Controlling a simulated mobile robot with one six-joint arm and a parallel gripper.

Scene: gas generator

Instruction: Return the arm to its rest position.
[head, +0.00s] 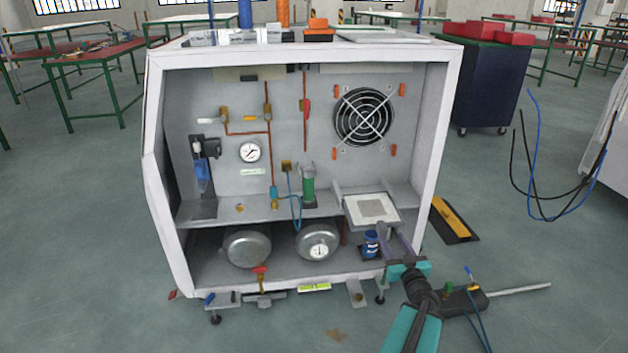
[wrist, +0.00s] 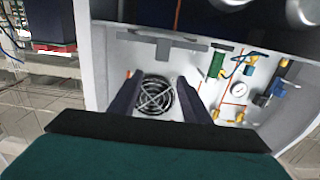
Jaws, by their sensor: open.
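My arm comes up from the bottom right of the head view. My gripper (head: 394,236) is in front of the lower right part of the open generator cabinet (head: 438,130). In the wrist view my gripper (wrist: 158,85) shows two dark fingers spread apart with nothing between them. The cabinet fan (wrist: 154,97) is seen behind the gap in that view. The fan also shows at the upper right of the back panel in the head view (head: 363,117). I cannot tell whether the fingers touch the cabinet's edge.
A white square plate (head: 371,209) and a blue can (head: 371,244) are close to my gripper. Two round tanks (head: 247,249) sit on the lower level. A yellow and black ramp (head: 454,219) lies right of the cabinet. A dark trolley (head: 478,85) stands behind right. Floor is open at front left.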

